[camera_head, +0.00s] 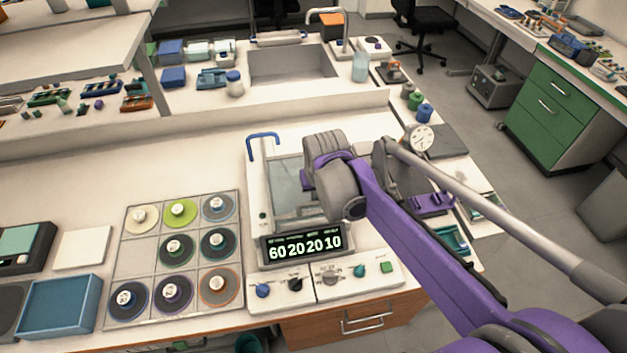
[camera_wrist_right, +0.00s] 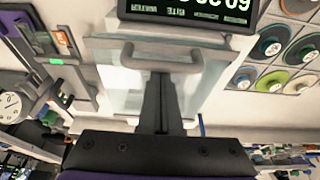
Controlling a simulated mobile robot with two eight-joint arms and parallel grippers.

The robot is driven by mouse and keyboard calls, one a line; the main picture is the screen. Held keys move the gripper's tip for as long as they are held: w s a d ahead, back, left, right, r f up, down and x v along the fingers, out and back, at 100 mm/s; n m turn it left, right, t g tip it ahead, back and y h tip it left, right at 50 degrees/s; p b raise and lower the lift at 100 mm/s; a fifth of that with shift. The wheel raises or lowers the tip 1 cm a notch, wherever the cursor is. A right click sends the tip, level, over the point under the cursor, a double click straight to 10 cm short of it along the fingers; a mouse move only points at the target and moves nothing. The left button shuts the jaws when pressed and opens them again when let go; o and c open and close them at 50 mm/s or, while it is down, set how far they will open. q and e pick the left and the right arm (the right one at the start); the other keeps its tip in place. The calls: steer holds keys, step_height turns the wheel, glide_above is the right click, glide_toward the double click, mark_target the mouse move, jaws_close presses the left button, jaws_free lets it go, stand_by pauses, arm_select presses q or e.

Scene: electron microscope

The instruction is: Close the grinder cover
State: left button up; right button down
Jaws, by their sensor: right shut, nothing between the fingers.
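The grinder stands at the middle of the bench, with a lit number display (camera_head: 304,246) on its front. Its clear cover (camera_head: 287,186) has a pale frame, and my right arm hides part of it. In the right wrist view the cover (camera_wrist_right: 107,75) carries a grey bar handle (camera_wrist_right: 131,59). I cannot tell how far the cover is tilted. My right gripper (camera_wrist_right: 163,82) is shut and empty, with its fingers over the cover at the handle; whether they touch it is unclear. In the head view my wrist hides the fingers. My left gripper is not in view.
A blue bent pipe (camera_head: 262,137) rises at the grinder's back left. A rack of coloured discs (camera_head: 178,320) lies to the left, beside a blue tray (camera_head: 58,306). A round dial gauge (camera_head: 420,138) and a purple holder (camera_head: 432,204) stand to the right. A sink (camera_head: 290,66) is behind.

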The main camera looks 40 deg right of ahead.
steer(key=shift+s+a+f, duration=0.1)
steer(key=shift+s, duration=0.05)
stand_by(0.3)
steer(key=p+v, duration=0.1)
steer(key=v, duration=1)
steer(key=s+a+f+n+t+y, duration=0.1)
steer(key=s+a+f+n, duration=0.2)
steer(key=a+f, duration=0.3)
steer(key=s+a+f+n+t, duration=0.1)
steer(key=s+a+f+n, duration=0.1)
steer(key=a+f, duration=0.5)
steer(key=shift+s+a+n+y, duration=0.4)
steer(key=shift+s+a, duration=0.1)
steer(key=shift+a, duration=0.2)
